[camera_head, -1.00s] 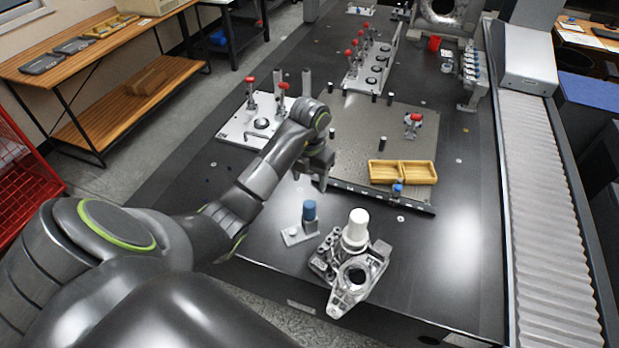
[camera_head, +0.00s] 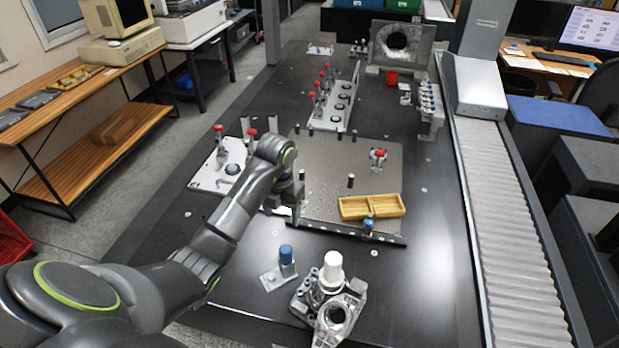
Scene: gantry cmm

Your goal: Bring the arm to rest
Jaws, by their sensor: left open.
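My left arm comes in from the left and reaches over the dark table. My left gripper (camera_head: 294,212) points down at its end, beside the front left corner of the grey perforated plate (camera_head: 340,165). Its jaws are small in view and open, with nothing seen between them. A wooden tray with two compartments (camera_head: 372,207) lies on the plate to the right of the gripper, apart from it. My right gripper does not show.
A blue-capped post (camera_head: 286,254) and a metal casting (camera_head: 332,317) with a white cylinder (camera_head: 333,266) stand in front of the gripper. A white plate with red-handled clamps (camera_head: 220,168) lies behind left. A ribbed guideway cover (camera_head: 505,210) runs along the right. Bare table lies right of the casting.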

